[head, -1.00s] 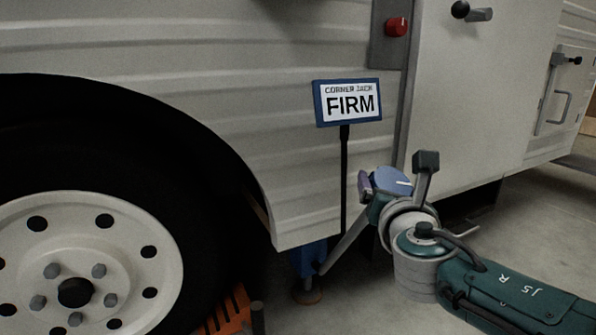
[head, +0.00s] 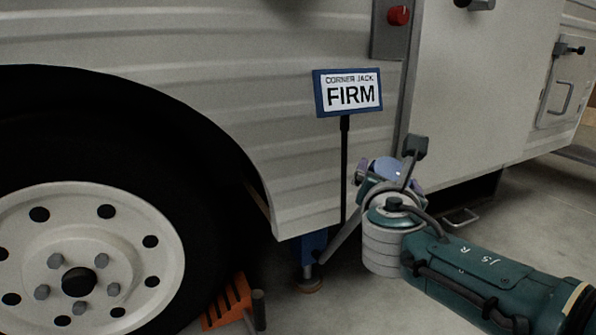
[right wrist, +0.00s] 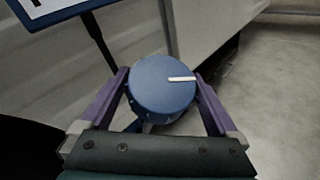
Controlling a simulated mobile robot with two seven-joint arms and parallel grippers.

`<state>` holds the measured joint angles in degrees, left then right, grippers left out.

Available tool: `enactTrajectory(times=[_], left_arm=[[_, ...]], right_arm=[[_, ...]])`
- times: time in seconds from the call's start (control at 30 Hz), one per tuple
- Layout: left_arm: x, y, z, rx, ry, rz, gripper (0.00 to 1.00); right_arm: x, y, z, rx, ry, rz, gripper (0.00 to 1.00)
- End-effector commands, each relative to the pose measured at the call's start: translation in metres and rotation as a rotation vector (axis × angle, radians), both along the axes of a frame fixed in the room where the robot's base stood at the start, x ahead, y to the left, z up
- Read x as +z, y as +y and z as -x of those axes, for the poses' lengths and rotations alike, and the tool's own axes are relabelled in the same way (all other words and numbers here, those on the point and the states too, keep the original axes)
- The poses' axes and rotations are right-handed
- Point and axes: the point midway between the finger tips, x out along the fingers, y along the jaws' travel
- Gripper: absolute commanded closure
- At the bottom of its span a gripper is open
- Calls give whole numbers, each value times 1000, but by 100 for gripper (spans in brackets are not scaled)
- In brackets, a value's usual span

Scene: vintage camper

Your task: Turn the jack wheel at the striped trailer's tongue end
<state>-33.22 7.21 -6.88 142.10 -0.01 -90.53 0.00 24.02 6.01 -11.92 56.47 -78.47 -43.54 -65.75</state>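The jack wheel (head: 388,170) is a round blue knob on a grey slanting shaft near the trailer's lower edge. In the right wrist view the wheel (right wrist: 160,98) has a white mark pointing right. My right gripper (head: 378,180) is at the wheel, and its two purple fingers (right wrist: 162,88) lie along opposite sides of the wheel with no clear gap. The blue corner jack (head: 312,247) stands below the trailer, its round foot low near the floor. A sign (head: 348,93) reads "CORNER JACK FIRM". My left gripper is not in view.
The trailer's ribbed wall (head: 230,60) fills the back. A large wheel (head: 80,260) stands at left, with an orange chock (head: 226,302) beside it. Floor is open at the right.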

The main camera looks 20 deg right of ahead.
Motion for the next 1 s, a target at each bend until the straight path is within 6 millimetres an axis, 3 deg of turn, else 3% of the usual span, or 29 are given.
enactTrajectory(times=[0.33,0.7,1.0], left_arm=[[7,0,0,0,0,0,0],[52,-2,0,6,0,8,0],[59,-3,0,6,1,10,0]], right_arm=[[3,4,5,3,1,0,0],[16,46,60,2,3,-2,0],[15,60,78,0,-1,-1,0]])
